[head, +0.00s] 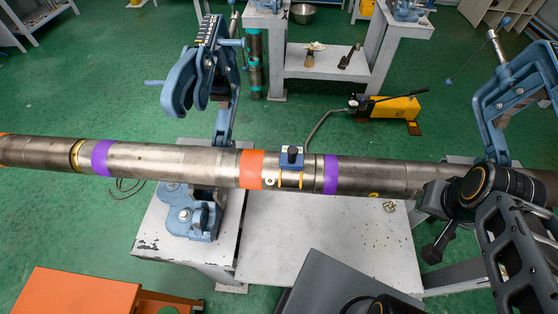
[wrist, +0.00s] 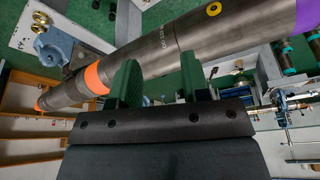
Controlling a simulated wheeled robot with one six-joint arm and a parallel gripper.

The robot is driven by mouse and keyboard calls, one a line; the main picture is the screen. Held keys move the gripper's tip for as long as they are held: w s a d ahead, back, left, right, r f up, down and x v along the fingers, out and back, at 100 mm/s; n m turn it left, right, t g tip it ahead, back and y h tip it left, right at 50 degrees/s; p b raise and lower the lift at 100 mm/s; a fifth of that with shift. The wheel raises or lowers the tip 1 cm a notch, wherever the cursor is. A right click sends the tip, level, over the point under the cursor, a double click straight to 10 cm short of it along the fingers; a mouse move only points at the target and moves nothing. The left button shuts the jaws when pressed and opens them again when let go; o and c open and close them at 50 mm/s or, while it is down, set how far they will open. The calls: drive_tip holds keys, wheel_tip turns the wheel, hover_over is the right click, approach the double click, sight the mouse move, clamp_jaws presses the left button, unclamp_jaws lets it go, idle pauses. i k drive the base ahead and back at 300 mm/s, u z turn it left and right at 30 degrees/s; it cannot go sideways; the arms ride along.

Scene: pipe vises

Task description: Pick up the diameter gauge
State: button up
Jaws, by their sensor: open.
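A small dark blue block with a black knob and yellow bands (head: 291,158) sits on top of the long steel pipe (head: 180,162), right of an orange band. It may be the diameter gauge, but I cannot tell for sure. I cannot make it out in the wrist view. My gripper (wrist: 160,74) is open, with two green fingers apart and nothing seen held between them. The pipe (wrist: 150,60) runs diagonally past the fingertips in the wrist view; I cannot tell whether they touch. In the head view my arm is at the right, over the pipe's right part.
A blue pipe vise (head: 200,80) stands open at left, and another (head: 515,95) stands at right. A grey work table (head: 320,240) is below the pipe. A yellow hand pump (head: 388,107) is on the green floor behind. An orange box (head: 75,295) is at front left.

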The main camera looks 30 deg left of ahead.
sight(292, 156)
drive_tip(key=u, duration=1.4)
drive_tip(key=k, duration=0.45)
drive_tip(key=u, duration=0.6)
drive_tip(key=i, duration=0.4)
drive_tip(key=z, duration=0.25)
